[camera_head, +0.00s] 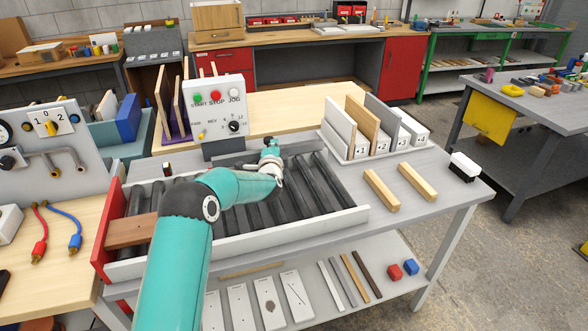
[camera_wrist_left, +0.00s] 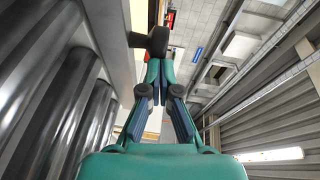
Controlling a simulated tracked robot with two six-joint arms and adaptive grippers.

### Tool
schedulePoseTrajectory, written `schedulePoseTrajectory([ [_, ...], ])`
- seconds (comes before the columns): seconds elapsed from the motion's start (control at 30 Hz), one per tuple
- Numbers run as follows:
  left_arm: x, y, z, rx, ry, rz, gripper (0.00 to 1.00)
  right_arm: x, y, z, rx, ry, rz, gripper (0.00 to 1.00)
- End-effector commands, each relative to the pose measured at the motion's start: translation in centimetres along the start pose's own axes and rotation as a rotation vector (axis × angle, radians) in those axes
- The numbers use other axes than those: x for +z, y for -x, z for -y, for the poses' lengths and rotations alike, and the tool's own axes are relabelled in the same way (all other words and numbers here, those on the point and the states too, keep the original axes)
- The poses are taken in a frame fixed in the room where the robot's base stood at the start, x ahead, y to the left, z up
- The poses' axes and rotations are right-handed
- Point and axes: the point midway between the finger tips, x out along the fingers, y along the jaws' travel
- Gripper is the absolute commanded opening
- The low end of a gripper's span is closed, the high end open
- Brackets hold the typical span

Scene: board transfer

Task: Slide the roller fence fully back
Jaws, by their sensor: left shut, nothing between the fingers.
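The roller bed (camera_head: 315,190) lies in the middle of the head view, with dark rollers, a white front rail and a red left end. A pale grey rail (camera_head: 300,149) runs along its back edge and looks like the fence. My left gripper (camera_head: 271,146) is over the rear of the rollers, shut and empty. In the left wrist view its fingertips (camera_wrist_left: 152,72) meet just below a black knob (camera_wrist_left: 152,40), beside a grey bar (camera_wrist_left: 112,40). I cannot tell if they touch the knob. My left arm hides part of the rollers. My right gripper is out of view.
A control box (camera_head: 222,100) with buttons stands behind the bed. A brown board (camera_head: 130,232) lies at the bed's left end. A rack of upright boards (camera_head: 365,130) and two wooden blocks (camera_head: 382,190) are at the right. The table is clear near the front right.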

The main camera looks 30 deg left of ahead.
Motion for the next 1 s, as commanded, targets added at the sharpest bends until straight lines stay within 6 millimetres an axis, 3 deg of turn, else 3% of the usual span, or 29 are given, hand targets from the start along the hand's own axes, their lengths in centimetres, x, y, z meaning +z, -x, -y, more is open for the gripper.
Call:
schedulePoseTrajectory([
  [0.27,0.4,-0.1,0.6,-0.013,0.001,0.008,0.00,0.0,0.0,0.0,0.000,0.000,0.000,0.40],
  [0.47,-0.5,0.6,0.7,-0.012,0.002,0.006,0.00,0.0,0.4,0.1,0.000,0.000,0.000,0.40],
  [0.67,-3.1,2.9,0.6,-0.005,0.000,-0.001,0.00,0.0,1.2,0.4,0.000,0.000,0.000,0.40],
  [1.0,-3.0,8.9,0.0,-0.005,0.000,0.001,0.00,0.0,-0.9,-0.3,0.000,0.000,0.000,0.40],
])
